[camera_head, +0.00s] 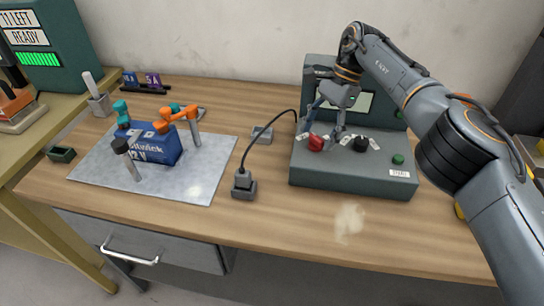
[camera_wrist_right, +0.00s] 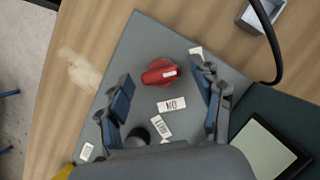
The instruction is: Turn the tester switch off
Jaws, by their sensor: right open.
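The tester (camera_head: 350,183) is a dark grey-green box with a raised back that holds a pale screen (camera_head: 378,102). Its red rotary switch (camera_head: 316,144) sits at the left of the top panel and shows in the right wrist view (camera_wrist_right: 158,73), with a white mark on its right part. An ON label (camera_wrist_right: 171,104) lies beside it. A black knob (camera_head: 361,145) and a green button (camera_head: 398,159) are further right. My right gripper (camera_head: 322,128) is open above the panel; in its wrist view the fingers (camera_wrist_right: 165,80) stand either side of the red switch, apart from it.
A black cable (camera_head: 258,141) arches from the tester to a grey plug block (camera_head: 243,186). A metal mat (camera_head: 205,174) bears a blue 12 V battery (camera_head: 160,148) and orange and teal clamps. A small grey tray (camera_head: 262,135) lies between. The front wood (camera_head: 300,220) is clear.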

